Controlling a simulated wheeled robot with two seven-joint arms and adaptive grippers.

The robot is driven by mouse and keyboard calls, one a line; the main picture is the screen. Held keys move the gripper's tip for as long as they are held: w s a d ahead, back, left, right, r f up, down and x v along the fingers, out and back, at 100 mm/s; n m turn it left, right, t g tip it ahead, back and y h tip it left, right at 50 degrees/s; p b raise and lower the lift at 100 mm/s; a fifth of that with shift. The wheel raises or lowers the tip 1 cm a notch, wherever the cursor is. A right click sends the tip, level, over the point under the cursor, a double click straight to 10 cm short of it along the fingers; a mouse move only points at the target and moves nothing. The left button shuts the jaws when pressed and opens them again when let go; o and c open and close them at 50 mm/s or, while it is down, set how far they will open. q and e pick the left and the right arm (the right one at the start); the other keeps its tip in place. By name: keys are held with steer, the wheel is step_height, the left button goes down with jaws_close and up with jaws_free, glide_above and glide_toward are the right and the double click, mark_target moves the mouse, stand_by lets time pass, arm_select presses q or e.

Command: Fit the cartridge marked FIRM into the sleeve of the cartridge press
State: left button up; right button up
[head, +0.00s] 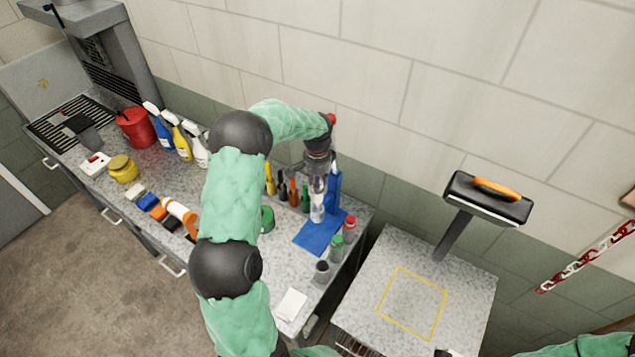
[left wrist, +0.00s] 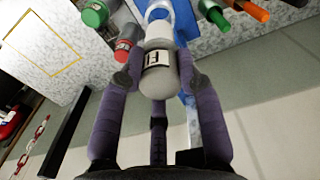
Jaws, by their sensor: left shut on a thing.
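The blue cartridge press (head: 320,233) stands near the right end of the counter, with a flat base and an upright post. My left gripper (head: 318,187) is above its base, beside the post. It is shut on a pale grey cartridge (head: 317,212), which looks roughly upright. In the left wrist view the fingers (left wrist: 158,82) close around the cartridge (left wrist: 160,75), and its white label shows an F, the rest hard to read. A pale round part lies just beyond the cartridge's end; I cannot tell whether they touch.
A red-capped container (head: 349,224), a green-capped one (head: 336,243) and a dark-topped one (head: 322,270) stand along the counter's right edge. Several coloured markers (head: 294,192) stand behind left. A side table (head: 375,285) with a yellow square is at right, largely clear.

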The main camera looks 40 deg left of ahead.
arm_select(q)
steer(key=shift+b, duration=0.3)
stand_by(0.6)
steer(key=shift+f+b, duration=0.65)
steer(key=shift+f, duration=0.25)
steer(key=shift+r, duration=0.3)
stand_by(0.3)
steer(key=shift+r, duration=0.2)
stand_by(2.1)
steer(key=shift+s+f+b, duration=0.1)
steer(key=shift+f+b, duration=0.35)
steer(key=shift+b, duration=0.05)
steer(key=shift+r, duration=0.45)
stand_by(0.4)
stand_by(2.0)
